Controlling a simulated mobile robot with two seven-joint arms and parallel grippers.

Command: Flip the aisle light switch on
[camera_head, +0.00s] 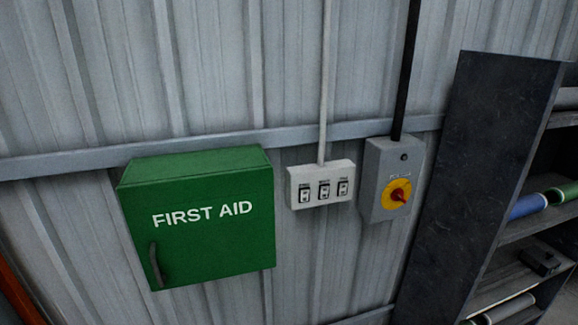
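A white switch panel (321,184) is mounted on the corrugated metal wall, just below a horizontal rail. It carries three small rocker switches side by side: a left one (304,194), a middle one (324,190) and a right one (343,187). Each has a small label above it, too small to read, so I cannot tell which is the aisle light. I cannot tell their on or off positions. Neither of my grippers is in view.
A green first aid box (198,222) hangs left of the panel. A grey power box (388,180) with a red and yellow rotary knob (398,195) is close on the right. Further right stands a dark shelf unit (478,180) holding rolls. The wall below the panel is bare.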

